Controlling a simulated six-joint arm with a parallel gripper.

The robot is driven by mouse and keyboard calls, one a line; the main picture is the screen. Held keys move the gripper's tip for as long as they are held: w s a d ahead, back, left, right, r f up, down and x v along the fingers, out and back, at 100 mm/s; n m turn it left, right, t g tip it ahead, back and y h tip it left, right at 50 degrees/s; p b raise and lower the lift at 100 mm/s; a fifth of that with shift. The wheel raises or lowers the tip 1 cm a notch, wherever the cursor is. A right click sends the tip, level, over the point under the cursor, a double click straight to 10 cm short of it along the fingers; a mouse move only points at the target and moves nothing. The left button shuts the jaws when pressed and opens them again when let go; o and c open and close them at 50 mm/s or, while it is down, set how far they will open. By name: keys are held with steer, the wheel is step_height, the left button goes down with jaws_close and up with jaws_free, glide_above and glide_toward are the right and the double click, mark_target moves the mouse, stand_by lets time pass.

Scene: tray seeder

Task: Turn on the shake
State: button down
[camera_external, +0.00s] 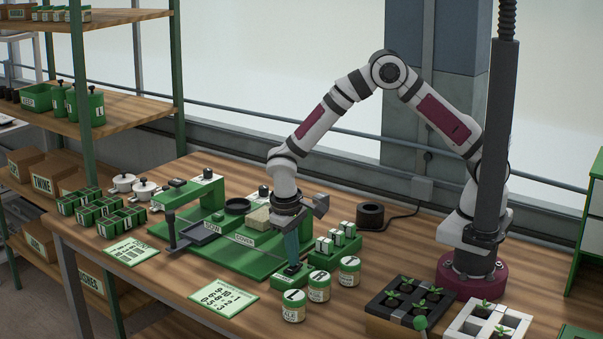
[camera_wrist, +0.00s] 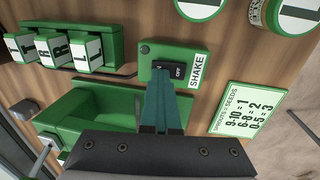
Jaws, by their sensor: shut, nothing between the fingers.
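The shake control (camera_wrist: 150,50) is a small green box with a white SHAKE label (camera_wrist: 197,71) and a black switch (camera_wrist: 168,68). The word OFF shows on the switch; my fingers cover part of it. My gripper (camera_wrist: 166,90) is shut and empty, pointing down, with its tips at the switch's near edge. I cannot tell whether they touch it. In the external view my gripper (camera_external: 292,261) is right over the green box (camera_external: 283,277) at the front right of the green seeder (camera_external: 235,262).
Lettered jars (camera_external: 319,286) stand just right of the box. A green rack of small lettered packets (camera_external: 338,241) is behind it. A sprouts-and-seeds card (camera_external: 222,298) lies in front of the seeder. Black and white seedling trays (camera_external: 378,310) are farther right, near my base.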

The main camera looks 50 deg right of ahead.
mark_target(290, 270)
steer(key=shift+a+f, duration=0.15)
steer(key=shift+a, duration=0.5)
step_height(290, 270, up, 14)
steer(key=a, duration=0.2)
steer(key=d+f, duration=0.1)
steer(key=f, duration=0.3)
steer(key=d+f, duration=0.1)
steer(key=f, duration=0.4)
steer(key=d+f, duration=0.1)
steer(key=f, duration=0.3)
steer(key=shift+s+d+f, duration=0.15)
steer(key=shift+d+f, duration=0.05)
steer(key=shift+f, duration=0.05)
steer(key=shift+f, duration=0.1)
